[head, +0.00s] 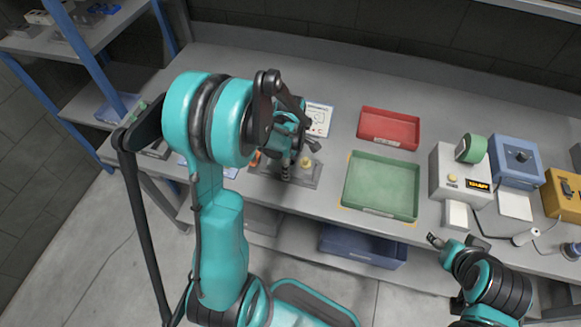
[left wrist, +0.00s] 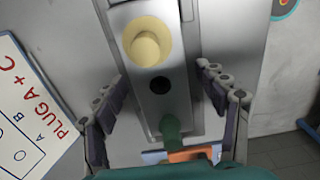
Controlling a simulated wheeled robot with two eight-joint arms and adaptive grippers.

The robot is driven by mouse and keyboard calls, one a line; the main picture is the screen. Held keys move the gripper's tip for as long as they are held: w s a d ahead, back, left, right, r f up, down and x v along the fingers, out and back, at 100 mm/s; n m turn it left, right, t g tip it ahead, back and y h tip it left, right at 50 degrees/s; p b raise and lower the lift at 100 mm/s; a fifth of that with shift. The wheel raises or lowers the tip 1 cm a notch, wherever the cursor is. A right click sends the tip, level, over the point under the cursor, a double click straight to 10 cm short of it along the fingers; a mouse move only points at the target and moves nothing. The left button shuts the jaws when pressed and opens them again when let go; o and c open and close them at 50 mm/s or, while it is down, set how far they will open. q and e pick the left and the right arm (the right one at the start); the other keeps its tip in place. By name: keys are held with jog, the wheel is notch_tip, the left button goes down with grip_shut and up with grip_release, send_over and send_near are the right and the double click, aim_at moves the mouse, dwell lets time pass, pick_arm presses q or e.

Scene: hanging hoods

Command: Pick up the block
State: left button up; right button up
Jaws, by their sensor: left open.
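A grey block (left wrist: 180,105) lies below my left gripper in the left wrist view. A yellow round plug (left wrist: 147,45) and a green plug (left wrist: 170,130) stand on it, with a dark round hole between them. My left gripper (left wrist: 163,77) is open, its fingers on either side of the block and apart from it, with nothing held. In the head view my left gripper (head: 298,150) hangs over the grey base (head: 305,178), partly hiding it; a yellow plug (head: 306,162) shows there. My right gripper (head: 456,241) is at the lower right, at the bench's front edge, away from the block.
A white card (left wrist: 25,110) reading "PLUG A + C" lies left of the block. To the right on the bench are a red tray (head: 389,128), a green tray (head: 381,187), a white device (head: 459,170) and a blue device (head: 516,162). A blue bin (head: 362,247) sits below.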

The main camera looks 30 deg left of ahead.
pick_arm(q)
jog(key=shift+r, duration=0.1)
jog(key=shift+c, duration=0.6)
grip_shut()
jog(key=shift+r, duration=0.1)
